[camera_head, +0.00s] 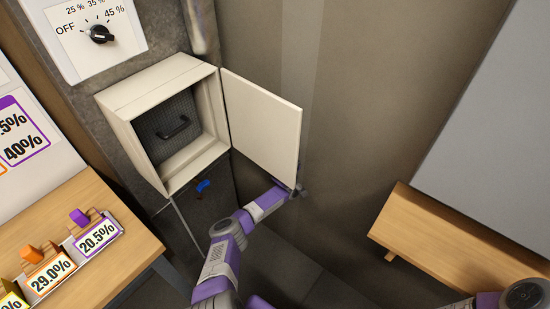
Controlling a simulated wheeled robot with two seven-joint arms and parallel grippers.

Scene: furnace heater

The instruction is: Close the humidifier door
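The humidifier (118,117) is a cream box on the grey furnace wall. Its front is open, showing a dark mesh panel inside. The humidifier door (262,115) is a flat cream panel, hinged on the box's right side and swung wide open to the right. My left arm reaches up from the bottom centre. My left gripper (294,190) is at the door's lower right corner, partly hidden by the door. I cannot tell whether it touches the door or whether its fingers are open. Only part of my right arm shows at the bottom right; its gripper is out of view.
A dial panel (95,38) is above the box, and a blue-handled valve (203,186) below it. A wooden table (125,262) with labelled percentage cards stands at the lower left. A wooden bench (440,240) is at the right. The wall right of the door is clear.

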